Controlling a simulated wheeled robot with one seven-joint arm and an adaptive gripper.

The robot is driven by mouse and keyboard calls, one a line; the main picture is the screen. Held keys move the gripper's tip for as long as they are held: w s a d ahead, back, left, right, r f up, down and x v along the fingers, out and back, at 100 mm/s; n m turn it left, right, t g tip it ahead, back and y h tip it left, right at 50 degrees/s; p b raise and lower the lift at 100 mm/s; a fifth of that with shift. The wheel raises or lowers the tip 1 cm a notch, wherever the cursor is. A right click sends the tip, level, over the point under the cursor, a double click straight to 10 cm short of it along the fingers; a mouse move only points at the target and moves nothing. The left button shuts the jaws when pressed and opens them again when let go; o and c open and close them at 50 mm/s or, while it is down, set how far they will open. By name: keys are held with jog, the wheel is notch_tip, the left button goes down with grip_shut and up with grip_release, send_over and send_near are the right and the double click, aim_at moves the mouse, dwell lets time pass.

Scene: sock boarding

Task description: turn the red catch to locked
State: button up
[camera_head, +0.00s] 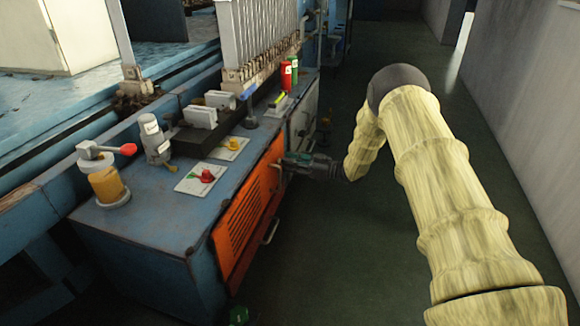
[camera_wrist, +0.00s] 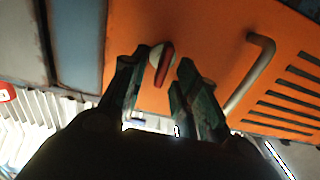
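The red catch (camera_wrist: 164,66) is a short red lever on a pale round base, set in the orange door panel. In the wrist view it points down the picture, leaning slightly left. My gripper (camera_wrist: 157,76) is open, with one dark green finger on each side of the catch and gaps showing beside it. Whether the fingers reach as deep as the lever cannot be told. In the head view my gripper (camera_head: 287,161) is at the upper right part of the orange door (camera_head: 246,218); the catch is hidden or too small there.
A metal bar handle (camera_wrist: 250,75) stands out from the door near the catch, beside the vent slots. The blue bench top (camera_head: 155,215) carries a red-knobbed lever (camera_head: 126,150), a yellow cylinder (camera_head: 107,185) and red and green bottles.

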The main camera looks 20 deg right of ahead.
jog(key=shift+w+a, duration=0.2)
jog(key=shift+a, duration=0.1)
jog(key=shift+c, duration=0.4)
grip_shut()
jog(key=shift+r, duration=0.1)
jog(key=shift+r+p, duration=0.1)
jog(key=shift+p, duration=0.3)
jog(key=m+p, duration=0.3)
jog(key=m, duration=0.3)
jog(key=f+m+p, duration=0.1)
jog(key=m+p, duration=0.3)
jog(key=m, duration=0.1)
jog(key=w+m+p, duration=0.1)
jog(key=m+p, duration=0.2)
jog(key=m, duration=0.3)
jog(key=shift+d+f+m+p, duration=0.15)
jog(key=shift+d+m+p, duration=0.15)
jog(key=shift+p, duration=0.1)
jog(key=shift+m, duration=0.3)
